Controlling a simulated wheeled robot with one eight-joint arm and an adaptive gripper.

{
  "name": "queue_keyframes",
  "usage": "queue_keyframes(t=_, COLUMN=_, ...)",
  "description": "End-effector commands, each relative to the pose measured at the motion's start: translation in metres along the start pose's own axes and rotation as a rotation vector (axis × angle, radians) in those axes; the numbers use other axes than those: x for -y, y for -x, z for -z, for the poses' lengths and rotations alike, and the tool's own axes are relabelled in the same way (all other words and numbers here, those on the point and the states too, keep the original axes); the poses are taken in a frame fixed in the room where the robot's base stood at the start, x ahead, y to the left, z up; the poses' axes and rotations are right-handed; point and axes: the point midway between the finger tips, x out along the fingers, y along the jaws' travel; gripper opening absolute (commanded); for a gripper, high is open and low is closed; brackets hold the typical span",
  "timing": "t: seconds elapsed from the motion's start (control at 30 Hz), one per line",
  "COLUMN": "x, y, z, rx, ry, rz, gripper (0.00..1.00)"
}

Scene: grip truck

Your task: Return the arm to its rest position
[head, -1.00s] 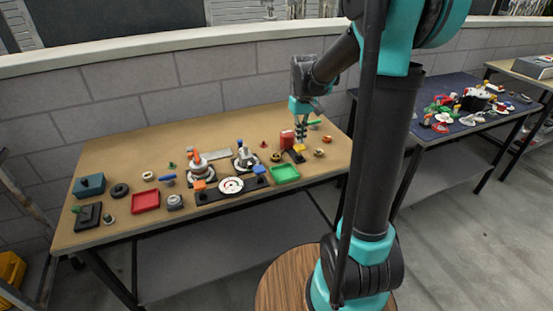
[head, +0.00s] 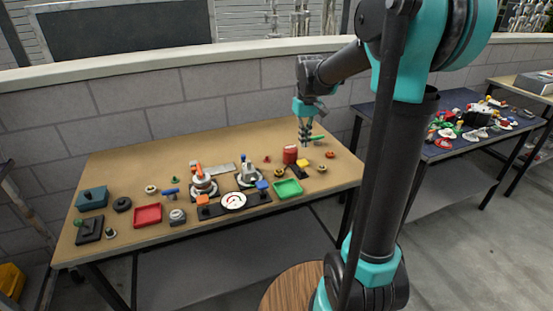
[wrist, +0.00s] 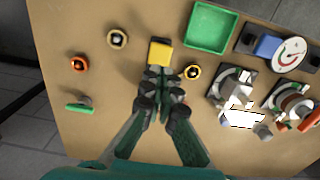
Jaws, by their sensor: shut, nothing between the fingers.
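My gripper (head: 305,141) is shut and empty. In the head view it points down over the right end of the wooden workbench (head: 120,168), near the red cylinder (head: 290,154). In the wrist view my gripper (wrist: 164,84) shows with its fingertips together, just below the yellow block (wrist: 160,52) in the picture. I cannot tell its exact height above the bench. My arm reaches out from the right, raised and bent, and hides part of the scene behind it.
The bench holds a green tray (head: 288,188), a red tray (head: 148,215), a gauge panel (head: 233,201) and a teal box (head: 92,198). A green-handled part (head: 317,137) lies beside my gripper. A second, dark blue table (head: 440,150) with cluttered parts stands at the right.

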Motion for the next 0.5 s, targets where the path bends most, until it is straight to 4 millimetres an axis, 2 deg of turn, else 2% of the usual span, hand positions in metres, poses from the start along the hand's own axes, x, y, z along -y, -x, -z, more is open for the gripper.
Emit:
queue_keyframes(t=0.13, x=0.0, y=-0.003, z=-0.006, rx=-0.009, ry=-0.008, rz=-0.002, gripper=0.0)
queue_keyframes(t=0.23, x=0.001, y=-0.013, z=-0.026, rx=-0.04, ry=-0.036, rz=-0.009, gripper=0.0)
queue_keyframes(t=0.37, x=0.005, y=-0.036, z=-0.07, rx=-0.112, ry=-0.098, rz=-0.023, gripper=0.0)
queue_keyframes(t=0.5, x=0.012, y=-0.068, z=-0.126, rx=-0.203, ry=-0.176, rz=-0.037, gripper=0.0)
